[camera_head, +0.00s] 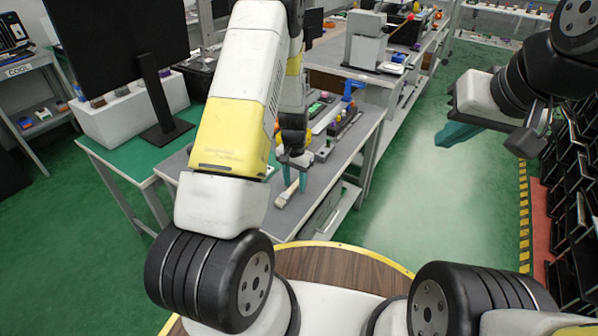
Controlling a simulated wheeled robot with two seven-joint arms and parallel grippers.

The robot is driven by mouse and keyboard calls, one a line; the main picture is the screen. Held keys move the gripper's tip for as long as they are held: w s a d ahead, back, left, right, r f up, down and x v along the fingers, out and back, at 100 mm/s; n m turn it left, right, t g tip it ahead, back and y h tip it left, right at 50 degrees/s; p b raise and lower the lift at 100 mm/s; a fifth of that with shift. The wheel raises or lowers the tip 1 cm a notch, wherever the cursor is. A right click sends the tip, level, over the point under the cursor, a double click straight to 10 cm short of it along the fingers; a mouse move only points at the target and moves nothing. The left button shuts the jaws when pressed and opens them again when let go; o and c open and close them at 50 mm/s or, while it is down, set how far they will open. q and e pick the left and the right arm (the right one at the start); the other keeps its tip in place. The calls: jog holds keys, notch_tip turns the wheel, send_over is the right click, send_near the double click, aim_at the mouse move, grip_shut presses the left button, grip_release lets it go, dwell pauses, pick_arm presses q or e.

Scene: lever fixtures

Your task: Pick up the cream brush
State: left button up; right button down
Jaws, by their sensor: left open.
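The cream brush (285,197) lies on the grey tabletop near its front edge, slanting up to the right. My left gripper (295,179) is open and points down over the brush's far end, with its teal fingertips on either side of it. I cannot tell whether the fingers touch the brush, and they partly hide its far end. My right gripper (458,133) is up at the right, over the green floor and far from the brush. Its teal fingers are seen from the side, so their opening is unclear.
The grey workbench (238,215) also holds a blue fixture (349,90) and several small parts behind my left gripper. A black monitor (120,45) stands at the left. Black shelving (578,190) lines the right. Green floor lies open between bench and shelving.

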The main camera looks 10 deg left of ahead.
pick_arm(q)
grip_shut()
dwell(0.4)
